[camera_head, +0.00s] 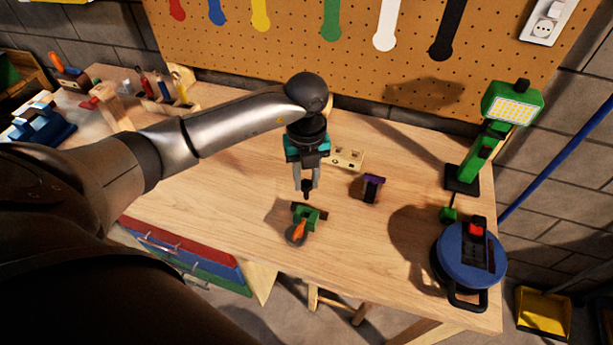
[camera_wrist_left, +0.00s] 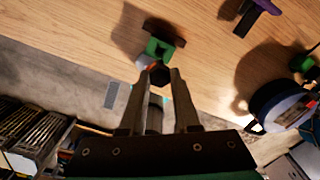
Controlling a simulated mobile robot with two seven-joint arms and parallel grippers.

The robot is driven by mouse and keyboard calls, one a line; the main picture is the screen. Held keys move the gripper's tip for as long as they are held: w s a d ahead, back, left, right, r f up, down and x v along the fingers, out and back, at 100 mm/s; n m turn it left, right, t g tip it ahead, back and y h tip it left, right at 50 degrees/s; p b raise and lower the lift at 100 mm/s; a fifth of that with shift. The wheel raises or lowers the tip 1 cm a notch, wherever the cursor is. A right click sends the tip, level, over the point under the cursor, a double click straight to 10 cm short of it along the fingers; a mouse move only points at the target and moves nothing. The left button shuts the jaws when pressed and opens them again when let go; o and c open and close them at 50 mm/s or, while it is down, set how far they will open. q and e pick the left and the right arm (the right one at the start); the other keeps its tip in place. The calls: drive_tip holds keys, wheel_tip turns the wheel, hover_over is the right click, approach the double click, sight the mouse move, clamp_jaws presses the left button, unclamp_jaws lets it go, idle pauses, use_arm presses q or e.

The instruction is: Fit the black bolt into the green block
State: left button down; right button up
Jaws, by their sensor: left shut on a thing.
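My left gripper (camera_head: 306,180) points down over the workbench and is shut on the black bolt (camera_head: 307,190). In the left wrist view the bolt's dark head (camera_wrist_left: 158,73) shows between the fingertips (camera_wrist_left: 160,75). The green block (camera_head: 311,216) sits on the bench just below and slightly in front of the bolt, with a dark bar behind it and an orange part at its front. The bolt appears apart from the block, above it. In the left wrist view the green block (camera_wrist_left: 161,48) shows just beyond the bolt, its near side partly hidden. My right gripper is out of view.
A light wooden block with holes (camera_head: 347,158) stands behind the gripper and a purple-and-black piece (camera_head: 371,188) to the right. A green work lamp (camera_head: 488,145) and a blue reel (camera_head: 468,262) occupy the right end. Bench surface between them is clear.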

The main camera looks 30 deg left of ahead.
sight(307, 199)
use_arm(q)
drive_tip(key=shift+f+b, duration=0.9)
drive_tip(key=shift+f, duration=0.4)
drive_tip(key=shift+f+b, duration=0.8)
drive_tip(key=shift+f, duration=0.25)
drive_tip(key=shift+f+b, duration=1.35)
drive_tip(key=shift+f, duration=0.5)
drive_tip(key=shift+f, duration=0.2)
drive_tip(key=shift+f+b, duration=0.75)
drive_tip(key=shift+f, duration=0.05)
drive_tip(key=c, duration=0.6)
unclamp_jaws()
drive_tip(key=shift+o, duration=0.2)
wheel_tip(307, 199, up, 15)
drive_tip(key=shift+r, duration=0.2)
